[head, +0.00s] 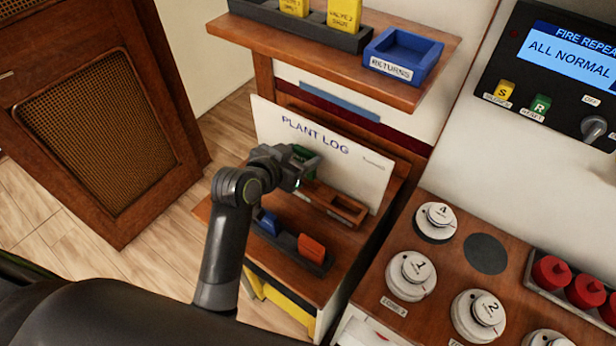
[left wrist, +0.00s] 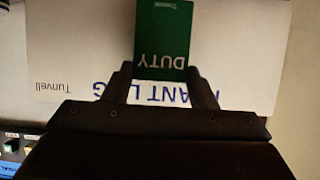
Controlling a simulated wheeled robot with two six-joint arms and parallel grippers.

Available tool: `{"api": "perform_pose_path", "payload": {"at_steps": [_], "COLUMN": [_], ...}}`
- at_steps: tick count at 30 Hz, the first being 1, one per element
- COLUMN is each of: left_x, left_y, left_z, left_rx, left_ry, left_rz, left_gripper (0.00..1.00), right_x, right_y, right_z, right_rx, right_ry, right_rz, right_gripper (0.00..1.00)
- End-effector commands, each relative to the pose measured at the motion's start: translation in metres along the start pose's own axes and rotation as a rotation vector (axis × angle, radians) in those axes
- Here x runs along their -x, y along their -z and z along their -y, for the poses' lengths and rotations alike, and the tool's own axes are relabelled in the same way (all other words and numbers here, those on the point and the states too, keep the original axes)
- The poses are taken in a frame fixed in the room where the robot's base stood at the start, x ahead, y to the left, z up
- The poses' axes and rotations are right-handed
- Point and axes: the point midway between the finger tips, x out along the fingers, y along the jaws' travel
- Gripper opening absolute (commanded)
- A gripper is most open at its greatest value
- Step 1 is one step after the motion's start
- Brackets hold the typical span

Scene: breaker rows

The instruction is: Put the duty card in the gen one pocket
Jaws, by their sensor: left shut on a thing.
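My left gripper (head: 300,156) is shut on the green duty card (head: 308,165) and holds it in front of the white plant log board (head: 345,150). In the left wrist view the duty card (left wrist: 162,38) sits between the two fingers, its white lettering upside down. Below the gripper, a wooden holder (head: 320,198) with an open pocket (head: 348,208) lies along the foot of the board. Its left part is partly hidden by the gripper. I can read no gen one label. My right gripper is not in view.
A dark rack (head: 292,250) with a blue card (head: 268,222) and an orange card (head: 311,248) stands nearer on the wooden ledge. A shelf above carries a blue returns tray (head: 402,54) and yellow tags. A panel with white round knobs (head: 411,274) is at right.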

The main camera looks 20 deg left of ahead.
Motion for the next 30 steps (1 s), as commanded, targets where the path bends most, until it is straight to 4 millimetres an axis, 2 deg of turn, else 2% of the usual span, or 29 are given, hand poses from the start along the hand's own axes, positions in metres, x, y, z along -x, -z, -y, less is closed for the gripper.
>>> {"api": "perform_pose_path", "payload": {"at_steps": [1, 5, 13, 18, 26, 27, 30], "left_x": [-0.004, -0.010, -0.025, -0.027, -0.028, -0.028, -0.028], "left_y": [-0.009, -0.020, -0.051, -0.055, -0.058, -0.058, -0.057], "left_z": [0.000, 0.000, 0.000, 0.000, 0.000, 0.000, 0.000], "left_rx": [0.003, 0.001, 0.001, 0.000, 0.000, -0.001, -0.001], "left_ry": [-0.001, -0.002, -0.001, 0.000, -0.001, -0.001, -0.001], "left_rz": [0.004, 0.000, 0.001, -0.003, -0.002, -0.002, -0.002], "left_gripper": [0.29, 0.29, 0.29, 0.29, 0.29, 0.56, 0.69], "right_x": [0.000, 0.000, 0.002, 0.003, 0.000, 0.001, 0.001], "right_y": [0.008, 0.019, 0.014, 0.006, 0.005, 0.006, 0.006], "right_z": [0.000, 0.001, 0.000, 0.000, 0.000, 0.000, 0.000], "right_rx": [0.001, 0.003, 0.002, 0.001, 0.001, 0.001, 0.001], "right_ry": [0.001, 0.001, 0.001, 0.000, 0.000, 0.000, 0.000], "right_rz": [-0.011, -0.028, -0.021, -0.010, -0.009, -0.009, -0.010], "right_gripper": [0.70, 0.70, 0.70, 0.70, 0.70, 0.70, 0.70]}}
